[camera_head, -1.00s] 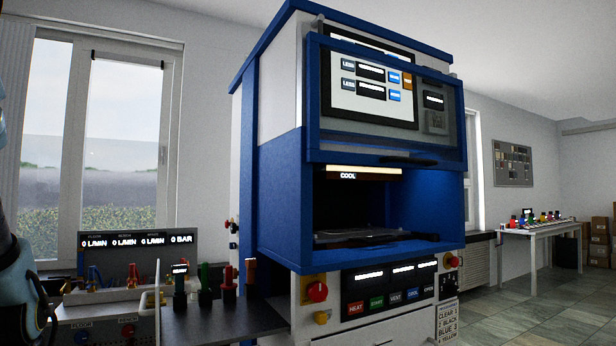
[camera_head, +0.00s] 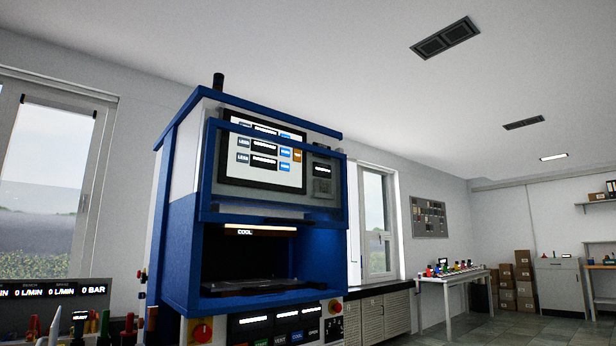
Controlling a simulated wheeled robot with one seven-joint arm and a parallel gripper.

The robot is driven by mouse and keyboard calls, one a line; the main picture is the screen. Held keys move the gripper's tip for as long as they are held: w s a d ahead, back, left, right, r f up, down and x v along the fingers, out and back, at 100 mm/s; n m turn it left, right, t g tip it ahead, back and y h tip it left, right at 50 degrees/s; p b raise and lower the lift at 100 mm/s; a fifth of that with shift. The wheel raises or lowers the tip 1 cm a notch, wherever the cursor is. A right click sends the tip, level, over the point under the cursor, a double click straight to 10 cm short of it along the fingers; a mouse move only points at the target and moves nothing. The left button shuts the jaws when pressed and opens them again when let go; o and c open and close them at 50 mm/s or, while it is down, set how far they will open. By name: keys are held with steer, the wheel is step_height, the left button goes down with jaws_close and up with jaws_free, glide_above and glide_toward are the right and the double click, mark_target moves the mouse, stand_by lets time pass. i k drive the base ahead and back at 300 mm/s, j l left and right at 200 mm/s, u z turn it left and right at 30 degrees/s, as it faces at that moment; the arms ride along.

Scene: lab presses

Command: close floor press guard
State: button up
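The floor press (camera_head: 175,240) is a tall blue and white cabinet left of the middle. Its guard (camera_head: 205,172) looks like a blue frame standing raised in front of the upper screen panel. The guard's lower bar lies above the press opening. The opening (camera_head: 250,262) below is uncovered, with a dark platen inside and a lit "COOL" sign (camera_head: 246,232) at its top. My gripper is not in view.
A control panel with a red knob (camera_head: 202,332) sits under the opening. A bench with flow readouts (camera_head: 50,291) stands at lower left. Low cabinets (camera_head: 383,317) and a white table (camera_head: 450,281) are at right. Some floor (camera_head: 480,333) shows clear at lower right.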

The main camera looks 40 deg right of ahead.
mark_target(213, 124)
steer(key=z, duration=1.65)
steer(key=l, duration=0.1)
